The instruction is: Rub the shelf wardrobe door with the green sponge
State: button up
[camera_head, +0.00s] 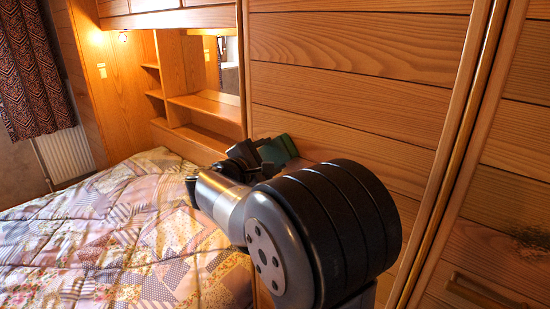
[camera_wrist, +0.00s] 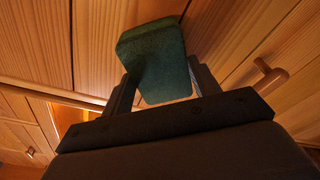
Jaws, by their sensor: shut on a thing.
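The green sponge (camera_wrist: 155,58) is held between the two fingers of my gripper (camera_wrist: 165,88) in the wrist view. In the head view, the sponge (camera_head: 278,151) shows as a small green block just beyond my gripper (camera_head: 255,152), near the wooden door panel. The wooden wardrobe door (camera_head: 340,90) has horizontal planks and fills the middle of the head view. The sponge is close to its lower left part; I cannot tell whether it touches. My arm hides the lower part of that door.
A bed with a patchwork quilt (camera_head: 120,240) lies at the left. Open shelves (camera_head: 205,105) stand behind it. Another wooden door (camera_head: 495,220) at the right has a handle (camera_head: 490,292) and a dark patch (camera_head: 530,238). A handle also shows in the wrist view (camera_wrist: 262,82).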

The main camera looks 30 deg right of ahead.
aim_at(287, 159)
jog(key=shift+d, duration=0.15)
jog(key=shift+s+d+b, duration=0.25)
jog(key=shift+s+b, duration=0.05)
jog(key=shift+s, duration=0.3)
jog(key=shift+s+d+b, duration=0.25)
jog(key=shift+s, duration=0.4)
jog(key=shift+s+d+b, duration=0.25)
jog(key=shift+s+b, duration=0.05)
jog(key=shift+s, duration=0.3)
jog(key=shift+s+d+b, duration=0.3)
jog(key=shift+s, duration=0.65)
jog(key=shift+s+d+b, duration=0.3)
jog(key=shift+s, duration=0.6)
jog(key=shift+w+a+r, duration=0.1)
jog(key=shift+w+a, duration=0.1)
jog(key=shift+w, duration=0.25)
jog(key=shift+w+a+p, duration=0.15)
jog(key=shift+w+a, duration=0.25)
jog(key=shift+w, duration=0.7)
jog(key=shift+w+a+p, duration=0.1)
jog(key=shift+w+a, duration=0.3)
jog(key=shift+w, duration=0.65)
jog(key=shift+w+a+p, duration=0.15)
jog(key=shift+w+a, duration=0.25)
jog(key=shift+w, duration=0.7)
